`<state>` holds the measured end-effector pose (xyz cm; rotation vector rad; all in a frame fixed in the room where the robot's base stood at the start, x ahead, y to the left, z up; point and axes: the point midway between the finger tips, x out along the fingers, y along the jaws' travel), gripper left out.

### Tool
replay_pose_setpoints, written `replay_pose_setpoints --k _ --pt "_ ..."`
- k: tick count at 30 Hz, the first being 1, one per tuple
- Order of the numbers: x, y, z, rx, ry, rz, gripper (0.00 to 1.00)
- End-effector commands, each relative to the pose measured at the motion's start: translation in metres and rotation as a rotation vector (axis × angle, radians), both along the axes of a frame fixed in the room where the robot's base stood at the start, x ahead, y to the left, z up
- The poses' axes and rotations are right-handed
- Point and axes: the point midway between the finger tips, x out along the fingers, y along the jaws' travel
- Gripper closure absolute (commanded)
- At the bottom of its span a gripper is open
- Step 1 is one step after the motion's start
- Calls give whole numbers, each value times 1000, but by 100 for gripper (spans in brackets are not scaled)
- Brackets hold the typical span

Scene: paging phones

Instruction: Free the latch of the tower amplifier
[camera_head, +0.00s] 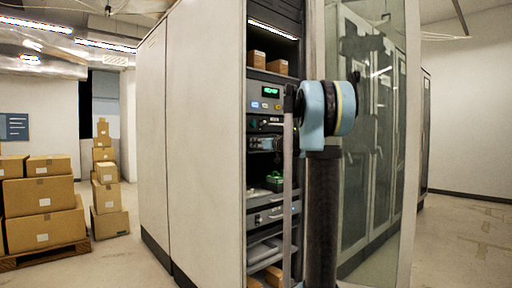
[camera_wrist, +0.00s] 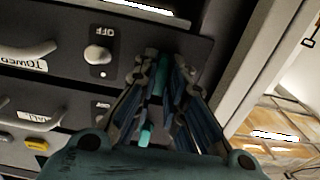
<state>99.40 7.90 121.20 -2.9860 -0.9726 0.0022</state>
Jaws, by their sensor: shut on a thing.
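The tower amplifier (camera_wrist: 60,22) is a dark panel in the rack in the wrist view, with a grey handle and a tilted label reading TOWER. Its round light knob (camera_wrist: 97,54) is by the word OFF. A teal latch (camera_wrist: 158,82) is at the panel's right end. My gripper (camera_wrist: 163,64) has its two fingers on either side of this latch and is shut on it. The fingers hide part of the latch. In the head view my gripper (camera_head: 276,143) reaches into the rack front and is small and partly hidden by my arm.
A second panel (camera_wrist: 62,112) with a handle lies below, with another teal piece (camera_wrist: 146,134) near my fingers. The rack (camera_head: 205,130) has an open glass door (camera_head: 385,170) to the right of my arm. Boxes (camera_head: 42,195) stand at the left.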

Motion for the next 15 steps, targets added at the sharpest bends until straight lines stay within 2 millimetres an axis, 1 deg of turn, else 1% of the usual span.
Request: replay_pose_setpoints --k 8,15 --pt "1 -1 0 50 37 -3 100" --pt "1 -2 0 182 133 -3 100"
